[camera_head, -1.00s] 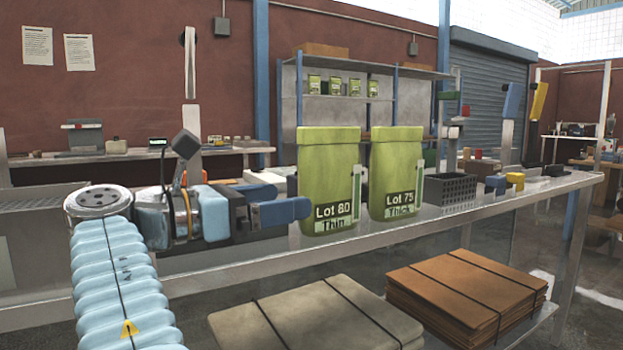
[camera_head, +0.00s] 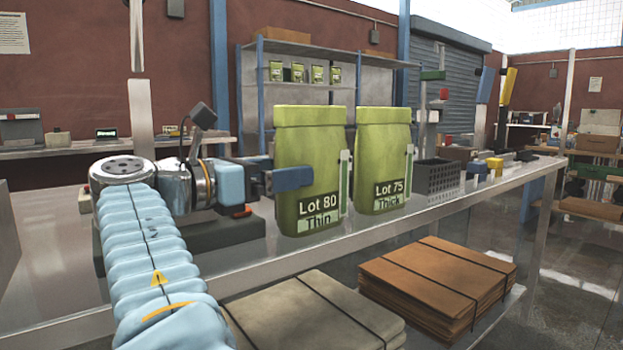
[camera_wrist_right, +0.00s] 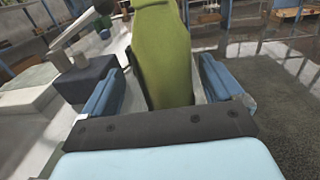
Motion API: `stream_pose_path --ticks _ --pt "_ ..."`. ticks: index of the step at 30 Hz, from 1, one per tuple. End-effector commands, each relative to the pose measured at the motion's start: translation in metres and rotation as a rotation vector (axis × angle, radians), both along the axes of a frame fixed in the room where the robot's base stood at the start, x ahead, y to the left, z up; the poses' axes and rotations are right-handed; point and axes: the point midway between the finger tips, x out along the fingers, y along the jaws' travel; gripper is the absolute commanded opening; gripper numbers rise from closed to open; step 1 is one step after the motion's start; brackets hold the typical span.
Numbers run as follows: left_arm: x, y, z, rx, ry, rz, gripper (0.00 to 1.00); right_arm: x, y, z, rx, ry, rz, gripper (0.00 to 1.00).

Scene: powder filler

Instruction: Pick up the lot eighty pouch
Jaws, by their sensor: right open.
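The lot eighty pouch (camera_head: 310,150) is a green upright bag with a folded top, labelled "Lot 80 Thin", on the metal bench in the head view. My right gripper (camera_head: 302,177) reaches it from the left. One blue finger lies across the pouch's near face; the other finger is hidden behind it. In the right wrist view the pouch (camera_wrist_right: 163,55) stands between the two open fingers of the gripper (camera_wrist_right: 158,80), with a visible gap on the right side. The similar "Lot 75 Thick" pouch (camera_head: 383,150) stands just to the right. My left gripper is not in view.
A dark basket (camera_head: 437,178) and small blue and yellow blocks (camera_head: 487,166) stand further right on the bench. A dark flat block (camera_head: 225,236) lies under the gripper. Stacked brown sheets (camera_head: 438,280) and grey-beige ones (camera_head: 315,310) lie on the lower shelf.

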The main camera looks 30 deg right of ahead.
Motion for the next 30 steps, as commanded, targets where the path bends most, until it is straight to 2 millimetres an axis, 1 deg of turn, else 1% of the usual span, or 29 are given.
stream_pose_path --ticks 5,9,12,14,19,30 --pt "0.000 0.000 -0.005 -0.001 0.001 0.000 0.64 -0.001 -0.014 -0.001 0.001 -0.001 -0.001 0.94" --pt "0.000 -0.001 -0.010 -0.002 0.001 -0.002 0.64 -0.001 -0.038 -0.002 0.001 0.000 -0.002 0.94" --pt "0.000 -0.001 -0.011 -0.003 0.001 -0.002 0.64 0.001 -0.051 -0.001 0.001 0.001 -0.001 0.94" --pt "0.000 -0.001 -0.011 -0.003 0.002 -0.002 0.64 0.002 -0.054 0.000 0.000 0.001 0.000 0.94" --pt "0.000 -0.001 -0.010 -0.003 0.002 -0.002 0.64 0.002 -0.054 0.001 0.000 0.000 0.000 0.94" --pt "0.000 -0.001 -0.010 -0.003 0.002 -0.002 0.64 0.002 -0.053 0.000 0.000 0.000 0.000 0.37"
